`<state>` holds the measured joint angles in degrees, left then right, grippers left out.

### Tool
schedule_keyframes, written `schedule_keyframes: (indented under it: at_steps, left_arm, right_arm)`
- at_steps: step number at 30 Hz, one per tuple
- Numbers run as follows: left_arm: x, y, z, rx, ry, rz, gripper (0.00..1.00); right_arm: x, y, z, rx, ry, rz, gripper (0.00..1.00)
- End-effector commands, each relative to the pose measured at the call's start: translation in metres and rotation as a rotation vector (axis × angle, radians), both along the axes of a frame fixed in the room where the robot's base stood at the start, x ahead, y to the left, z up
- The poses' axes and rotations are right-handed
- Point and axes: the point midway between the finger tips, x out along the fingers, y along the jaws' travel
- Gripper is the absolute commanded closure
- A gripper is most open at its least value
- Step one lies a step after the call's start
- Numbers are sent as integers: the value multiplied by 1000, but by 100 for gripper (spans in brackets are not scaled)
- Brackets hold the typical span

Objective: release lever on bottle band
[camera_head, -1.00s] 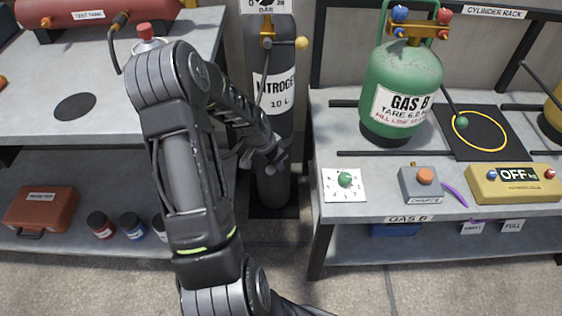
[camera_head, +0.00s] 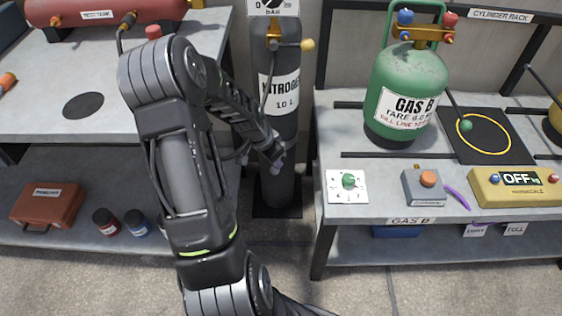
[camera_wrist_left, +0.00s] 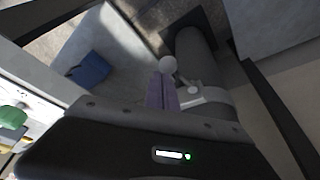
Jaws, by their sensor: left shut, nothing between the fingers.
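The nitrogen bottle (camera_head: 283,125) stands upright in the gap between two benches. My left gripper (camera_head: 275,160) is in front of its lower half, and my arm covers part of the scene to the left. In the left wrist view the dark bottle (camera_wrist_left: 193,52) runs away from the camera, with a pale grey band (camera_wrist_left: 208,98) around it. A pale round knob (camera_wrist_left: 168,65), seemingly the lever's end, shows at the tips of my shut fingers (camera_wrist_left: 162,88). I cannot tell whether they touch it. The band and lever are not clear in the head view. My right gripper is not in view.
The right bench (camera_head: 345,213) holds a green gas bottle (camera_head: 408,85), a green knob on a white plate (camera_head: 348,181), a grey box with an orange button (camera_head: 427,181) and a yellow scale (camera_head: 515,190). The left bench (camera_head: 45,110) carries a red tank (camera_head: 105,10).

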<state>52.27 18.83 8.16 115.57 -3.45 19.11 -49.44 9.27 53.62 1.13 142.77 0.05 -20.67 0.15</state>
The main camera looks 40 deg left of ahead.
Motion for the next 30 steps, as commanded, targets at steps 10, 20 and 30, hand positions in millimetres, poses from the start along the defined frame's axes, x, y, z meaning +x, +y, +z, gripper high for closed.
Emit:
schedule_keyframes:
  at_steps: [10, 20, 30]
  left_arm:
    - [-9, -1, 46, 3, -11, -6, 100]
    - [-8, -2, 47, 2, -13, -8, 100]
    - [-8, -2, 47, 2, -14, -9, 100]
  right_arm:
    - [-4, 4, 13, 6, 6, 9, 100]
    - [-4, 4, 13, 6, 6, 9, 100]
    - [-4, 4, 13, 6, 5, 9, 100]
